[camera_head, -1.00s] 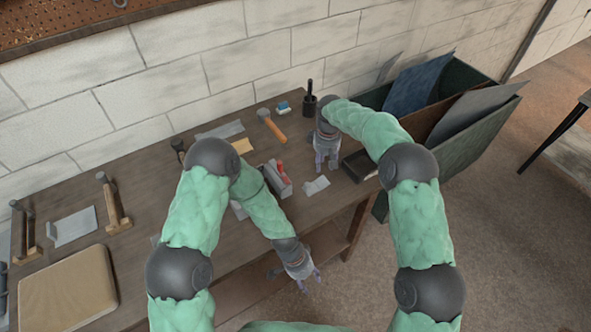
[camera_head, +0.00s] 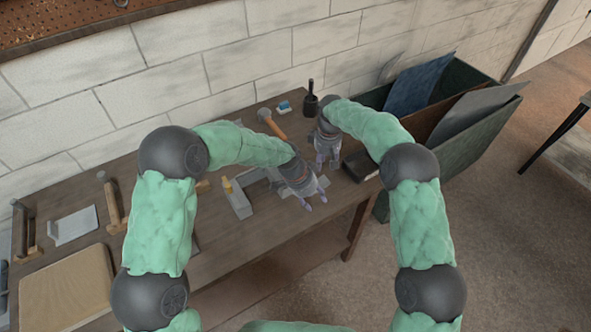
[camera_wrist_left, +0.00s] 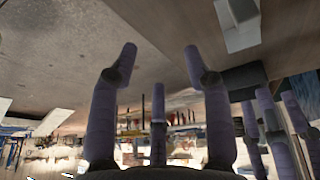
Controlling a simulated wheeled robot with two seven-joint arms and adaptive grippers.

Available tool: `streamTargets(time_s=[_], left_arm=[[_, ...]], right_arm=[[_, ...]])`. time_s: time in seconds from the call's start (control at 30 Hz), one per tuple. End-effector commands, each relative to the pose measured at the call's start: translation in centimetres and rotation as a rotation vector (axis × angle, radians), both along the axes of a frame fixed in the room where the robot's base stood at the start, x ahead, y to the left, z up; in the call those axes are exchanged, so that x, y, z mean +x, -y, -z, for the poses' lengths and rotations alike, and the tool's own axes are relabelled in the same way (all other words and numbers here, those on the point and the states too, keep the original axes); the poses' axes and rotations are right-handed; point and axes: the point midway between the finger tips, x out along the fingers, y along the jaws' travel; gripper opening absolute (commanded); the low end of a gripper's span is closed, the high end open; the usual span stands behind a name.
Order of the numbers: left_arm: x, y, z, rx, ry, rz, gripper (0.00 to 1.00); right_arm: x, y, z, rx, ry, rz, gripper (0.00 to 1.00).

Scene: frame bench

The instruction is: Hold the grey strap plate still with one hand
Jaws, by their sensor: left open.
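My left gripper (camera_head: 316,203) is over the front edge of the bench, with its fingers apart and nothing between them. In the left wrist view its fingertips (camera_wrist_left: 162,50) are spread above the bench surface. A light grey stepped piece, possibly the grey strap plate (camera_wrist_left: 240,25), lies beyond them at the upper right, apart from the fingers. In the head view my left gripper and forearm cover the spot where a small grey plate lay. My right gripper (camera_head: 327,162) points down near the bench's right end, its fingers apart; it also shows in the left wrist view (camera_wrist_left: 278,105).
A dark tray (camera_head: 362,163) is right of my right gripper. A grey block (camera_head: 238,199) with a yellow part is left of my left gripper. Another grey plate (camera_head: 74,225) lies far left.

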Motion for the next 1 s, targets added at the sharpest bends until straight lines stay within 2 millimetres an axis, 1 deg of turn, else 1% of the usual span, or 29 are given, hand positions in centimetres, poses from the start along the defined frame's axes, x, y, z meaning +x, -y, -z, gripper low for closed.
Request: streamTargets(time_s=[0.03,0.1,0.2,0.3,0.4,0.47,0.57,1.0], left_arm=[[1.4,-1.2,-1.6,0.001,0.026,-0.031,0.49],[2.8,-2.6,-3.2,0.005,0.052,-0.064,0.49],[4.4,-4.3,-4.8,0.013,0.084,-0.097,0.49],[5.5,-5.4,-5.7,0.019,0.108,-0.113,0.49],[6.0,-5.9,-5.8,0.023,0.120,-0.118,0.49],[6.2,-5.9,-5.6,0.025,0.123,-0.119,0.49],[6.4,-5.6,-4.7,0.025,0.121,-0.118,0.49],[7.8,-3.4,1.8,0.025,0.121,-0.117,0.49]], right_arm=[[0.0,0.0,0.0,0.000,0.000,0.000,0.39],[0.0,0.0,0.0,0.000,0.000,0.000,0.39],[0.0,0.0,0.0,0.000,0.000,0.000,0.39],[0.0,0.0,0.0,0.000,0.000,0.000,0.39],[0.0,0.0,0.0,0.000,0.000,0.000,0.39],[0.0,0.0,0.0,0.000,0.000,0.000,0.39],[0.0,0.0,0.0,0.000,0.000,0.000,0.39],[0.0,0.0,0.0,0.000,0.000,0.000,0.39]])
